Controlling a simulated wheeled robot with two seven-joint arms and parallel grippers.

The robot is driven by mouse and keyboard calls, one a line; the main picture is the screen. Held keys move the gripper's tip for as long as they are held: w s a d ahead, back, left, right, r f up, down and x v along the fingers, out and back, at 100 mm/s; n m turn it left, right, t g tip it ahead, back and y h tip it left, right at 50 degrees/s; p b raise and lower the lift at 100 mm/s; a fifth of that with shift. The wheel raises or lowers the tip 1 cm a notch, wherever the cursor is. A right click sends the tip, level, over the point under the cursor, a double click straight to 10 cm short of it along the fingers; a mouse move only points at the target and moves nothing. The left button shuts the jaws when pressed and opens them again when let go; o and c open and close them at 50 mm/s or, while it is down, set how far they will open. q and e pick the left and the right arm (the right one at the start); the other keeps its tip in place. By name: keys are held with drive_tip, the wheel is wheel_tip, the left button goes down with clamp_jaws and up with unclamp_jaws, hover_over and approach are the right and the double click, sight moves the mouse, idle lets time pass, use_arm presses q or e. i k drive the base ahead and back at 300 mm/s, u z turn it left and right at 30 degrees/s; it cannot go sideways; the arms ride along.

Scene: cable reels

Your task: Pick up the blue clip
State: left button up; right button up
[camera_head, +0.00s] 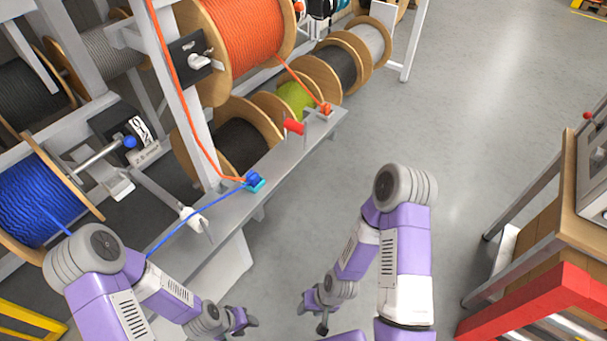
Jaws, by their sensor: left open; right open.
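The blue clip (254,181) sits on the grey shelf rail (225,207) below the cable rack, near the middle left. A blue cable and an orange cable both run to it. My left gripper (250,322) is open and empty, low in the picture, well below the clip and apart from it. My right gripper (312,313) is open and empty, a little to the right of the left one. Neither gripper touches anything.
Reels of orange (240,35) and blue cable (40,200) hang on the rack. A red handle (293,126) and an orange clip (325,108) sit further along the rail. The grey floor between is clear.

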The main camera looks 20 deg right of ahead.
sight(253, 177)
drive_tip(key=z, duration=1.8)
drive_tip(key=i, duration=1.55)
drive_tip(key=u, duration=3.5)
